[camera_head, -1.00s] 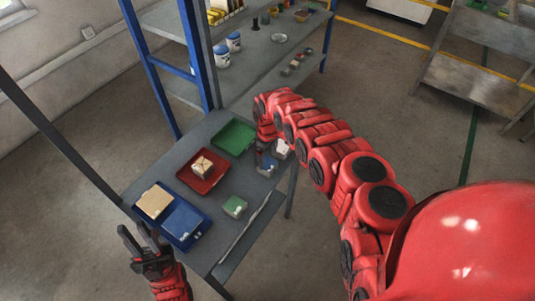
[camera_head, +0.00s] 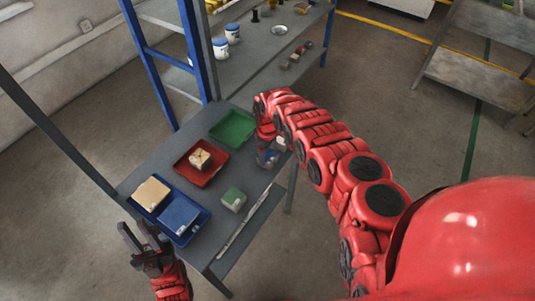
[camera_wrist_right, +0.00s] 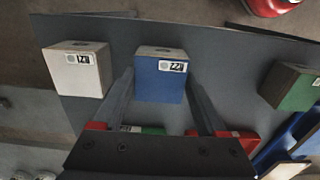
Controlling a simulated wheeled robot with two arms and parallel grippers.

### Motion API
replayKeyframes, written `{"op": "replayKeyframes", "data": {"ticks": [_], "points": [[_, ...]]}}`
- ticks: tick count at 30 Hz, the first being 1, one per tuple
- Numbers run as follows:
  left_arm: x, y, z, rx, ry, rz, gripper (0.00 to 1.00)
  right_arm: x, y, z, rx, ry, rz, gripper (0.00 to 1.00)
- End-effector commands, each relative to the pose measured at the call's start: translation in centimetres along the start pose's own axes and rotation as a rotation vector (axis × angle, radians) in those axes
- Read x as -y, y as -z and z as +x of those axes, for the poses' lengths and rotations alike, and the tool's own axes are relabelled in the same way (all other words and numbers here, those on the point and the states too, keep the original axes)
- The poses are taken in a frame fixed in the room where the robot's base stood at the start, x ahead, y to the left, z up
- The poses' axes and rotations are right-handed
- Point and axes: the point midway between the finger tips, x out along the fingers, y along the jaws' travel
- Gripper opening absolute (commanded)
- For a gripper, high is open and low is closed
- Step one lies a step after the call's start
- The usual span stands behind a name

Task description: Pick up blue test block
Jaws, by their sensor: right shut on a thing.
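The blue test block (camera_wrist_right: 160,80) stands between the two fingers of my right gripper (camera_wrist_right: 158,95) in the right wrist view, with a white label on its face. In the head view the blue block (camera_head: 267,159) is partly hidden by my right gripper (camera_head: 268,148), which is shut on it at the table's right side. Whether the block touches the table is hard to tell. My left gripper (camera_head: 135,231) is empty, fingers apart, off the table's front left corner.
A white block (camera_wrist_right: 77,70) stands beside the blue one, a green-topped block (camera_head: 233,199) nearer the front. The grey table (camera_head: 216,185) also holds a green tray (camera_head: 233,128), a red tray (camera_head: 208,176) with a block, and a blue tray (camera_head: 204,215) with tan and blue pieces.

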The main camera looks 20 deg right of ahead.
Motion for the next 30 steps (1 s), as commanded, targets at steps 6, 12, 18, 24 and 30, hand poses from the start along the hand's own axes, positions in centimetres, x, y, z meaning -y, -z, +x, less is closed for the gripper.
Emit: {"op": "replayKeyframes", "data": {"ticks": [6,12,18,24,30], "points": [[0.1,0.2,1.2,0.000,0.000,0.000,0.28,-0.1,0.1,-1.4,-0.001,-0.001,0.000,0.26],[0.1,0.4,2.5,0.000,0.000,0.000,0.28,-0.1,0.1,-3.0,-0.002,-0.002,0.000,0.26],[0.2,0.6,3.7,0.000,0.000,0.000,0.28,0.0,0.0,-4.5,-0.001,-0.001,0.000,0.26],[0.2,0.8,4.9,0.000,0.000,0.000,0.28,0.0,0.0,-5.9,0.000,0.000,0.000,0.26],[0.3,1.0,5.8,0.000,0.000,0.000,0.28,0.0,0.0,-7.1,-0.001,-0.001,0.000,0.26]]}}
